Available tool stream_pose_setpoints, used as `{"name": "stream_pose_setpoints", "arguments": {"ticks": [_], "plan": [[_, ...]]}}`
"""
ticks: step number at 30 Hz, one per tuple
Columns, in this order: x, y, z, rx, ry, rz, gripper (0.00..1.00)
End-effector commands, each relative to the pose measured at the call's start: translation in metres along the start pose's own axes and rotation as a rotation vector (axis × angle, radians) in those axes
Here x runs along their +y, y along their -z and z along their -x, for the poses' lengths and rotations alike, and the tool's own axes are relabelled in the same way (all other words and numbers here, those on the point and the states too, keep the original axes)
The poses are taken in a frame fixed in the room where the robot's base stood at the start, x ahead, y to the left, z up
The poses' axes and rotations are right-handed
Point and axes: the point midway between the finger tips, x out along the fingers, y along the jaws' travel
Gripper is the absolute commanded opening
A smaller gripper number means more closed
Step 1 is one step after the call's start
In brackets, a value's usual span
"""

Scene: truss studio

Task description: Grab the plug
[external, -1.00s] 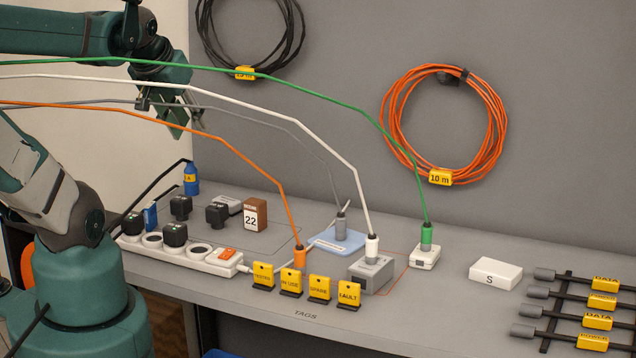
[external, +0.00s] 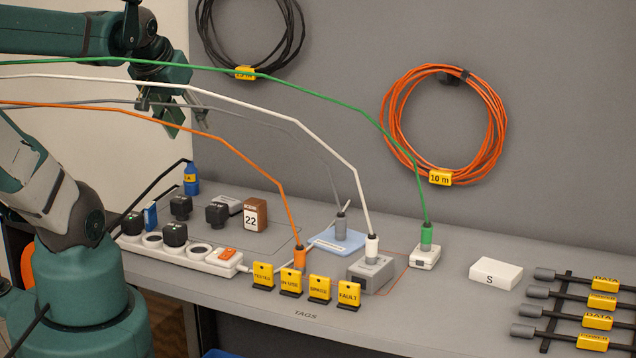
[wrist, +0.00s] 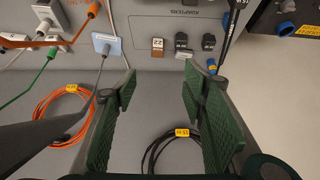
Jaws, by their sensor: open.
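Several plugs are in view, and I cannot tell which one the task means. Black plugs (external: 174,233) sit on the white power strip (external: 190,262). Other black plug-like blocks (external: 217,214) stand on the bench behind it and show in the wrist view (wrist: 209,42). Cable ends in orange (external: 299,260), white (external: 372,247), grey (external: 341,227) and green (external: 426,237) stand upright to the right. A blue connector (external: 191,180) stands at the back left. My gripper (external: 187,125) is open and empty, high above the bench; its green fingers spread apart in the wrist view (wrist: 160,82).
Yellow tags (external: 320,290) stand along the front edge. A white box (external: 496,273) and a rack of labelled cables (external: 560,310) are at the right. Cables arch across the space before my arm. Orange (external: 392,105) and black coils (external: 210,45) hang on the wall.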

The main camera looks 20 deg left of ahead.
Motion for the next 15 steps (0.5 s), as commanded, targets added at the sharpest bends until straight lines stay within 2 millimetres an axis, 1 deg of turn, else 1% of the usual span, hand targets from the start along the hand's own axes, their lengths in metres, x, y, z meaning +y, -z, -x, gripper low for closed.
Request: {"name": "stream_pose_setpoints", "arguments": {"ticks": [7,11,15], "plan": [[-0.003,0.007,-0.002,-0.01,0.003,-0.028,0.42],[-0.006,0.016,-0.005,-0.025,0.007,-0.073,0.42],[-0.011,0.031,-0.01,-0.049,0.011,-0.144,0.42]]}}
